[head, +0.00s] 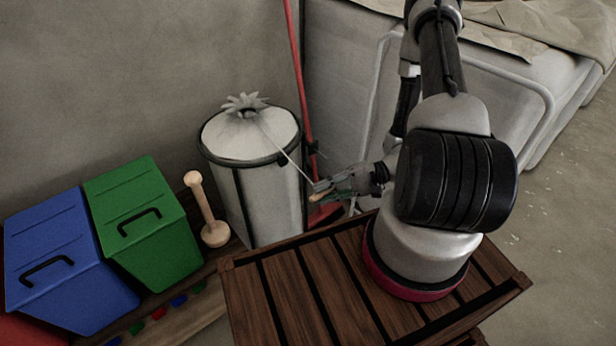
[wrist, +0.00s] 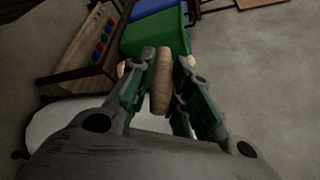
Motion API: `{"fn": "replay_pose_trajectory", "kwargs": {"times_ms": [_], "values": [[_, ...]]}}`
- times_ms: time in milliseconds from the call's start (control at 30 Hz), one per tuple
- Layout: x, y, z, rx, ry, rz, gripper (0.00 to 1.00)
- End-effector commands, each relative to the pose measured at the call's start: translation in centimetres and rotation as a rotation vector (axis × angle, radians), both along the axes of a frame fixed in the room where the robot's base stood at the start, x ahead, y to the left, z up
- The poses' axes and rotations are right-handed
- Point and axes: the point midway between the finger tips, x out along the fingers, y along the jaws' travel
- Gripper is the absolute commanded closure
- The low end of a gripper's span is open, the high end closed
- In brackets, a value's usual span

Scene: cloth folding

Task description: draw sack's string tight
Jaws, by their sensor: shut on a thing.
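The sack (head: 250,135) is pale grey and sits in a round stand with a black rim. Its neck is gathered into a narrow bunch with a ruffled top (head: 245,103). The string (head: 284,154) runs as a straight line from the neck down to the right to my gripper (head: 322,190). My gripper is beside the stand, lower than the neck, and shut on a tan wooden toggle (wrist: 161,80) at the string's end. The toggle lies between the green fingers in the wrist view. The string itself is not clear in the wrist view.
A blue bin (head: 62,262) and a green bin (head: 145,226) stand at the left. A wooden post with a round base (head: 206,211) is between the green bin and the sack. A red pole (head: 297,75) leans behind the stand. A slatted wooden surface (head: 310,290) is in front.

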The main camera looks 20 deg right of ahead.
Motion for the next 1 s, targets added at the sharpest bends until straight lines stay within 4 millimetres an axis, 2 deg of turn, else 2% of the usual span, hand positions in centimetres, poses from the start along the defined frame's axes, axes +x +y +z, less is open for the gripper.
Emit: {"fn": "replay_pose_trajectory", "kwargs": {"times_ms": [100,200,500,533,600,1000], "values": [[-1.7,-0.7,0.1,0.001,-0.003,-0.005,1.0],[-2.4,-0.8,0.2,0.002,-0.005,-0.002,1.0],[-2.5,-0.8,0.2,0.004,-0.006,-0.001,1.0],[-2.5,-0.9,0.2,0.004,-0.006,-0.001,0.75],[-2.5,-0.8,0.2,0.003,-0.005,-0.001,0.62],[-2.5,-0.8,0.6,0.001,-0.004,0.0,0.6]]}}
